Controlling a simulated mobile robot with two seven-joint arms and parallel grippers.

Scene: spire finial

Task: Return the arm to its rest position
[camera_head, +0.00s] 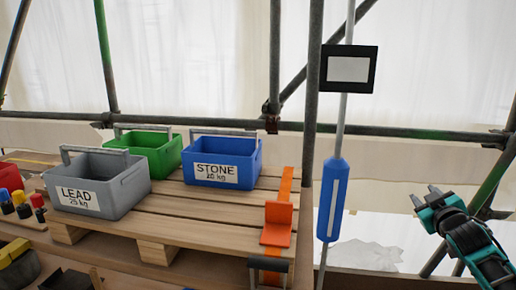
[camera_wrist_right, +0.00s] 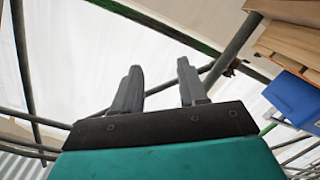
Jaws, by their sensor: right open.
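My right gripper (camera_head: 428,196) is at the right of the head view, on a teal and black arm that comes in from the lower right corner. Its two grey fingers point up and to the left. In the right wrist view the same gripper (camera_wrist_right: 158,85) shows its fingers apart with nothing between them. It is in free air, to the right of the blue cylinder on the pole and apart from it. My left gripper does not show in either view.
A wooden pallet (camera_head: 150,229) bears a grey LEAD crate (camera_head: 128,192), a green crate (camera_head: 160,155) and a blue STONE crate (camera_head: 245,165). An orange bracket (camera_head: 278,222) is at its right. A pole with a blue cylinder (camera_head: 332,200) and scaffold tubes (camera_head: 400,131) stand near my right arm.

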